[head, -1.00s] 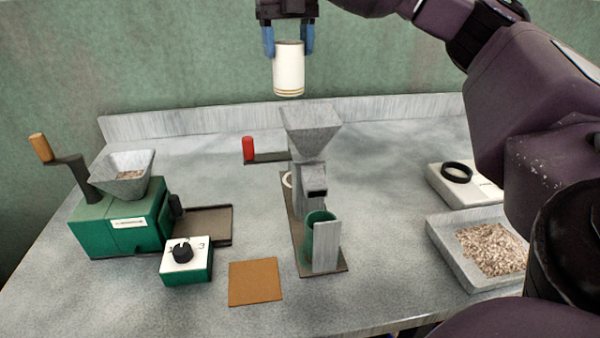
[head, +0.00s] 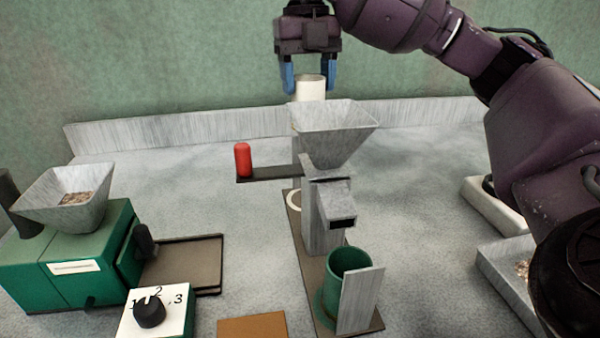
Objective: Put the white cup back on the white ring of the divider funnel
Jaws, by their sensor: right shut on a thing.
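My right gripper (head: 309,84) comes in from above at the top middle, with blue fingers pointing down. It is shut on the white cup (head: 310,88), which is upright behind the divider funnel (head: 334,130); the funnel's rim hides the cup's lower part. The grey divider stands on a brown base (head: 311,270). The white ring (head: 294,199) lies low on the base's left side, partly hidden by the divider body. A green cup (head: 348,270) stands at the front of the base behind a grey plate. My left gripper is not in view.
A red-handled crank (head: 243,160) sticks out left of the divider. The green mill (head: 68,262) with a grain hopper, a brown tray (head: 187,263) and a dial box (head: 157,310) are at left. A grain tray (head: 505,262) is at right. An orange mat (head: 252,328) lies in front.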

